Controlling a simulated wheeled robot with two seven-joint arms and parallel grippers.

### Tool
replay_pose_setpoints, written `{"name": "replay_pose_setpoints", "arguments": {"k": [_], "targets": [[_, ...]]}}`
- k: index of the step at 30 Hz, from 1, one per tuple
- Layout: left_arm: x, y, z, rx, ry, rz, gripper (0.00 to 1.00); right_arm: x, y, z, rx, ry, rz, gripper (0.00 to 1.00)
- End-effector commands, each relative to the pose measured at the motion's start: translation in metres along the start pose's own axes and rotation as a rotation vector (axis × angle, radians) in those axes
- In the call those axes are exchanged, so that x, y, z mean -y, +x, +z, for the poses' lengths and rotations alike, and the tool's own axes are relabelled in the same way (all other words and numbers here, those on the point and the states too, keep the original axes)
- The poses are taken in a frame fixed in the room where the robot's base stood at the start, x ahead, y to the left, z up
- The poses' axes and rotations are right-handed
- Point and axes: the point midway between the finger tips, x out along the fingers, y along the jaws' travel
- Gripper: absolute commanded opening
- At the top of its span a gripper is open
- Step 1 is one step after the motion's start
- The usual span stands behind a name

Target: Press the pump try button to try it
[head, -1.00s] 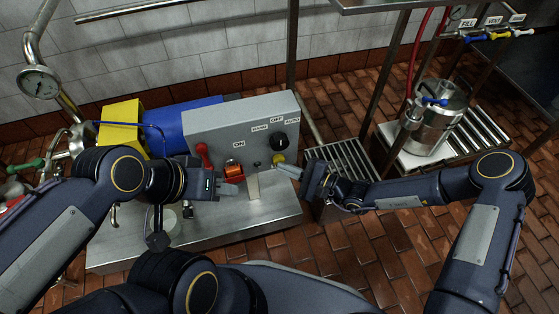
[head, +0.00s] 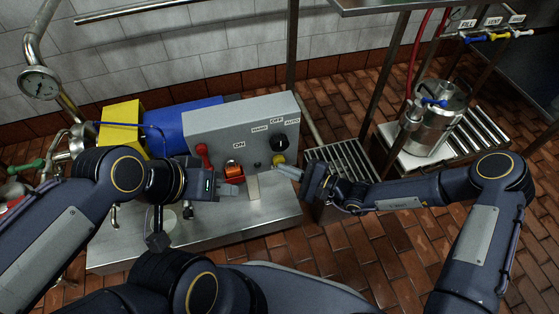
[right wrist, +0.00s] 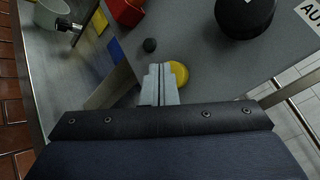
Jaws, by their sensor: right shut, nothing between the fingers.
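The grey control box (head: 215,130) has a black selector knob (head: 280,142) under HAND, OFF and AUTO labels. Below the knob is a round yellow button (head: 278,159), with a small dark button (head: 257,164) left of it. No label naming the try button is readable. My right gripper (head: 277,168) is shut and empty at the yellow button. In the right wrist view its fingertips (right wrist: 160,70) overlap the left edge of the yellow button (right wrist: 180,73); contact is unclear. My left gripper (head: 243,184) is in front of the box, near an orange-red switch (head: 233,169); its jaw opening is unclear.
The metal base plate (head: 255,222) lies below. A steel canister (head: 428,118) stands at right, apart from the arms.

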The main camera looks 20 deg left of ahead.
Motion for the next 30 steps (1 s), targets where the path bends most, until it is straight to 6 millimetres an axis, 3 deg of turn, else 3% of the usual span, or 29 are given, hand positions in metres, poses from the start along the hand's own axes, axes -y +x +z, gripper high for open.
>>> {"name": "replay_pose_setpoints", "arguments": {"k": [17,30], "targets": [[-0.003,-0.006,-0.003,0.0,0.0,0.0,0.36,-0.006,-0.01,0.007,-0.001,0.002,0.001,0.0],[-0.009,-0.02,-0.01,0.0,0.0,0.0,0.36,-0.027,-0.039,0.029,-0.001,0.003,0.001,0.0]]}}
